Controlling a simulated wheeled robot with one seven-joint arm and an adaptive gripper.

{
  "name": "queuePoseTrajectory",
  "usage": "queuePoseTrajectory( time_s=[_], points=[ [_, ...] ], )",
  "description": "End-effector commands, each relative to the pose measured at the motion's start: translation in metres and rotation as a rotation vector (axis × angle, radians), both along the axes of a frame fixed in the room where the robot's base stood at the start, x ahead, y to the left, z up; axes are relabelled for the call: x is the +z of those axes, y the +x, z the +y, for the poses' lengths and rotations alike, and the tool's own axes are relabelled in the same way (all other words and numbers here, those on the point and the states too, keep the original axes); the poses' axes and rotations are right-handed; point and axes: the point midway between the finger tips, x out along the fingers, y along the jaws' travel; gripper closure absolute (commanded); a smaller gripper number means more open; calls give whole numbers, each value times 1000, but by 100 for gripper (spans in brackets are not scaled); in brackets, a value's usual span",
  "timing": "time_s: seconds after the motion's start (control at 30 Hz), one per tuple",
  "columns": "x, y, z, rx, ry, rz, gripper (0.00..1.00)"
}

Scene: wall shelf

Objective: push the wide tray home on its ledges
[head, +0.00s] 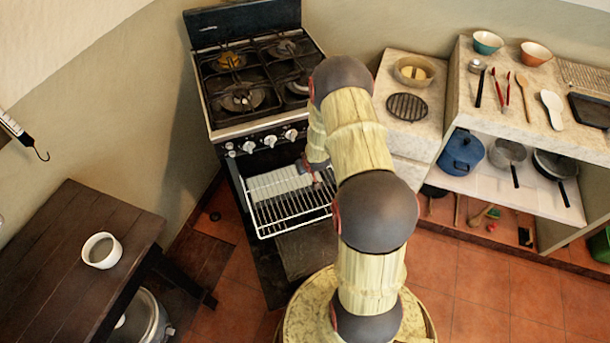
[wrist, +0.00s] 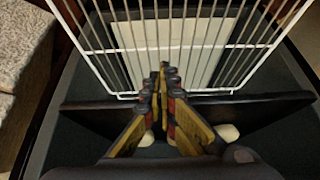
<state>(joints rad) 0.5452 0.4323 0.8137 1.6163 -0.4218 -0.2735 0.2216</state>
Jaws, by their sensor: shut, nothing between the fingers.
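The wide tray shows as a white wire rack (head: 290,212) in the open oven of the stove, with its front end sticking out. In the wrist view, the rack (wrist: 190,47) fills the upper part, its front bar running across the picture. A pale flat surface (wrist: 200,65) shows between its wires; I cannot tell if it belongs to the tray. My gripper (wrist: 163,75) is shut and empty, its fingertips over the middle of the front bar; I cannot tell if they touch it. In the head view, my arm partly hides the rack's right side and the gripper. The ledges are hidden.
The stove (head: 250,85) has its oven door (head: 308,250) lowered below the rack. A dark wooden table (head: 60,250) with a white cup (head: 102,250) stands at the left. A counter (head: 400,140) and a shelf with pans and utensils stand at the right. Tiled floor is free at lower right.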

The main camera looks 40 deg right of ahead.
Motion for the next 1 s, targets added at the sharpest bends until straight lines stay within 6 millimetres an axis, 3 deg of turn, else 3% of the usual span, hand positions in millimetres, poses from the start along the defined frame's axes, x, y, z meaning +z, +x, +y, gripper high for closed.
queuePoseTrajectory(
  time_s=[0.47, 0.8, 1.0],
  points=[
    [1, 6, -2, 1, -1, -1, 100],
    [4, 51, -17, 2, -1, -3, 100],
    [2, 64, -22, 1, -1, -2, 100]
  ],
)
